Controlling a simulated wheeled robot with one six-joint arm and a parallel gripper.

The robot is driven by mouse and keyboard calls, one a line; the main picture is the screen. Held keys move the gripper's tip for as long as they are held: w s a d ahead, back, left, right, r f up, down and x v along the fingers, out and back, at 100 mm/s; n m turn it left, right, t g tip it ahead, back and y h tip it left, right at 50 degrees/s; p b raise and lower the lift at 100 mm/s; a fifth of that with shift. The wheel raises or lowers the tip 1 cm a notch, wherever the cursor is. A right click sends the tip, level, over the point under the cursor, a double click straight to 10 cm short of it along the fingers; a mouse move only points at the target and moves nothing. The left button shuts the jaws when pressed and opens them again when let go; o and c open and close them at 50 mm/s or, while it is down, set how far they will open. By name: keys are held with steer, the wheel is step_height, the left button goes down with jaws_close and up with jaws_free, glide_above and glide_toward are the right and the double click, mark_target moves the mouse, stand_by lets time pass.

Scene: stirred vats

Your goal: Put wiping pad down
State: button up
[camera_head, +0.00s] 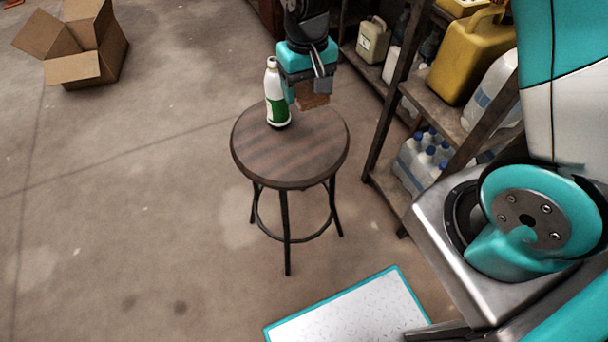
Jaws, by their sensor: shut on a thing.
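My gripper (308,93) points down over the far part of a round wooden stool (280,160). It is shut on a brown, block-shaped wiping pad (313,101), which shows just below the fingers. I cannot tell whether the pad touches the stool top or hangs a little above it. Part of the pad is hidden by the gripper. A white bottle with a green label (276,95) stands upright on the stool, close to the left of my gripper.
A shelf rack (445,95) with yellow jugs (466,55) and bottles (428,155) stands close on the right. An open cardboard box (85,55) lies on the floor at far left. A white board with a teal rim (350,312) lies in front. The stool's near half is bare.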

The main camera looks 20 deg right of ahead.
mark_target(305, 159)
steer(key=s+a+r+b, duration=0.1)
steer(key=s+b, duration=0.1)
steer(key=shift+a+r+b, duration=0.15)
steer(key=shift+r+b, duration=0.15)
steer(key=shift+r, duration=0.1)
steer(key=shift+s+f, duration=0.1)
steer(key=shift+f, duration=0.15)
step_height(305, 159, down, 19)
steer(key=b, duration=0.3)
steer(key=shift+r, duration=0.1)
steer(key=o, duration=1)
steer(key=shift+o, duration=0.2)
